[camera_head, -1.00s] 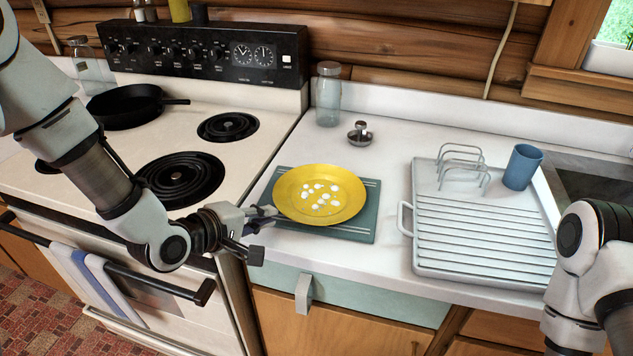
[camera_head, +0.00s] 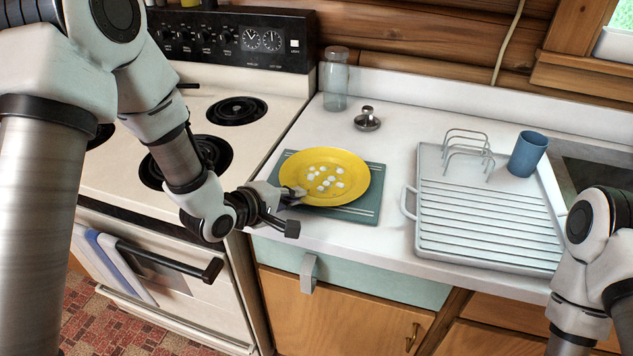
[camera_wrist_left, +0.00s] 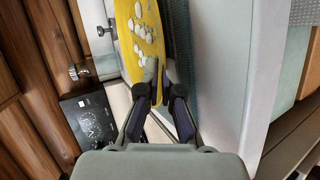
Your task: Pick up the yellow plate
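The yellow plate (camera_head: 352,182) with white spots lies over a teal mat (camera_head: 368,207) on the white counter; it does not visibly stand clear of the mat. My left gripper (camera_head: 296,195) is at the plate's near left rim, with one finger over the top face. In the left wrist view, the plate (camera_wrist_left: 128,40) shows its rim between the two close-set fingertips (camera_wrist_left: 161,75), and the gripper appears shut on it. The lower finger is largely hidden in the head view. My right arm is at the right edge, its gripper out of view.
A dish rack (camera_head: 480,225) with a blue cup (camera_head: 527,155) stands to the right. A glass jar (camera_head: 335,80) and a metal stopper (camera_head: 367,120) are behind the plate. The stove (camera_head: 120,180) is to the left. Counter between plate and rack is clear.

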